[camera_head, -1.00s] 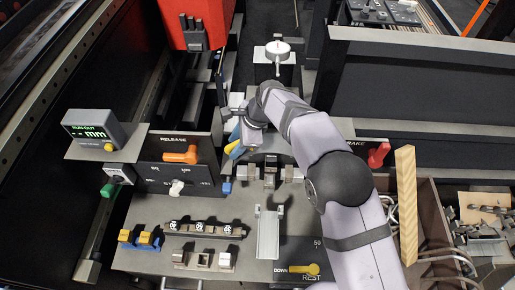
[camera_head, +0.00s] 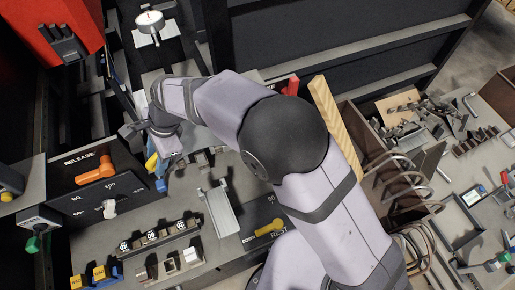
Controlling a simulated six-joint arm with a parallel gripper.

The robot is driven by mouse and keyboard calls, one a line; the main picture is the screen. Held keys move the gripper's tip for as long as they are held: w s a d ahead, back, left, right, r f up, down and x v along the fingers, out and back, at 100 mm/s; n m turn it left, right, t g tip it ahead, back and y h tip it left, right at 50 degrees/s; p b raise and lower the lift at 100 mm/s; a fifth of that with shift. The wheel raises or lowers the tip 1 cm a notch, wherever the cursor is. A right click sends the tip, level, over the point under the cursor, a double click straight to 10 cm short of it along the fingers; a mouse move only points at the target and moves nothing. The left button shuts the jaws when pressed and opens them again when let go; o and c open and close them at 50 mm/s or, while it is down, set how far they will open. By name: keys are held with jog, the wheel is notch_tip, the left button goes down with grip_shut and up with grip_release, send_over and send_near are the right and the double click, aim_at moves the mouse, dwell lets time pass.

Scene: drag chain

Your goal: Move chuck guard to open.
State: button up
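A red panel (camera_head: 50,22) with a dark handle-like block (camera_head: 66,45) on it stands at the top left and is cut off by the picture edge. It may be the chuck guard, but no label shows this. My gripper (camera_head: 134,128) is below and right of the red panel, apart from it in the picture. It is small and partly hidden by my wrist, so its finger opening cannot be made out. A blue and yellow part (camera_head: 153,162) shows just below my wrist.
A dial gauge (camera_head: 149,20) stands above my gripper. An orange RELEASE lever (camera_head: 96,171), a red lever (camera_head: 291,86) and a yellow lever (camera_head: 270,228) are on the panels. A wooden bar (camera_head: 335,118) leans beside my arm. The bench at right (camera_head: 462,215) holds scattered tools.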

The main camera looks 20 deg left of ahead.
jog(key=b+v, duration=0.1)
jog(key=v, duration=0.5)
jog(key=shift+w+r+b, duration=0.2)
jog(key=shift+b, duration=0.2)
jog(key=t+b, duration=0.1)
jog(key=b, duration=0.1)
send_near(214, 145)
jog(key=shift+n+h, duration=0.4)
jog(key=x, duration=0.5)
jog(key=shift+s+a+r, duration=0.1)
jog(key=shift+a+r, duration=0.05)
jog(key=shift+a, duration=0.1)
jog(key=w+d+f, duration=0.2)
jog(key=d, duration=0.5)
jog(key=w+d+f+n+t+h+b, duration=0.1)
jog(key=w+d+f, duration=0.1)
jog(key=d, duration=0.6)
jog(key=shift+w+d, duration=0.25)
jog(key=shift+w, duration=0.05)
jog(key=shift+f, duration=0.1)
